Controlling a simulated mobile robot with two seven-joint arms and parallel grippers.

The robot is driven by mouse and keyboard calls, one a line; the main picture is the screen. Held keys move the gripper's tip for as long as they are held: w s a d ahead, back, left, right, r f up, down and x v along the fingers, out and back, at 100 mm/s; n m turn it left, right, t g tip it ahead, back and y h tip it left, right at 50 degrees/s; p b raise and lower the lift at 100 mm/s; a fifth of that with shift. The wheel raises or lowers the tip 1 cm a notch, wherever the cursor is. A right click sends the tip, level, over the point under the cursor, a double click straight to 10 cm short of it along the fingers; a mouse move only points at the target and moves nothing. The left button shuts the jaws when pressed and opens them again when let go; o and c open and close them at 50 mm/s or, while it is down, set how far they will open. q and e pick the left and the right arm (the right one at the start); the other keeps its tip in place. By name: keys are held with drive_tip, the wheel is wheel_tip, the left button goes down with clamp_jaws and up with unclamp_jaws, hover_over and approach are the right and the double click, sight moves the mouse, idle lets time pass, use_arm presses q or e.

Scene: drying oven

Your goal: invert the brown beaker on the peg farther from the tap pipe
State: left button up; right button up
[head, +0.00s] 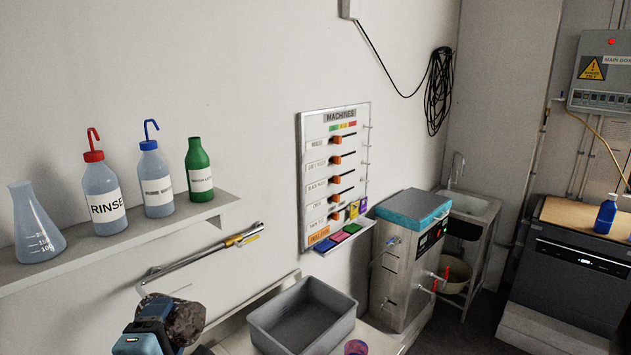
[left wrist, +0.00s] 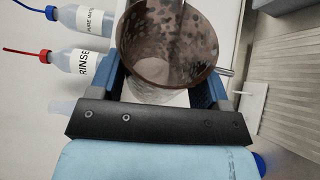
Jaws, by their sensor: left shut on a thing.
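The brown beaker (head: 184,322) is dark and mottled, at the bottom left of the head view. In the left wrist view the beaker (left wrist: 168,62) shows its round rim and open mouth facing the camera. My left gripper (head: 160,326) is shut on the beaker, with a blue finger on each side of it in the left wrist view. The tap pipe (head: 205,257) runs along the wall just above and behind the gripper in the head view. A short metal rod shows beside the beaker rim in the left wrist view; I cannot tell whether it is a peg. My right gripper is not in view.
A grey basin (head: 305,318) stands right of the gripper. A shelf (head: 120,238) above holds a flask (head: 37,225), two wash bottles (head: 103,197) and a green bottle (head: 199,170). A steel machine (head: 403,262) stands farther right. Grey ribbed surface shows at right in the left wrist view.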

use_arm(q)
drive_tip(key=w+r, duration=0.1)
drive_tip(key=r, duration=0.2)
drive_tip(key=w+r, duration=0.1)
drive_tip(key=r, duration=0.2)
drive_tip(key=w+r, duration=0.1)
drive_tip(key=r, duration=0.2)
drive_tip(key=shift+r, duration=0.35)
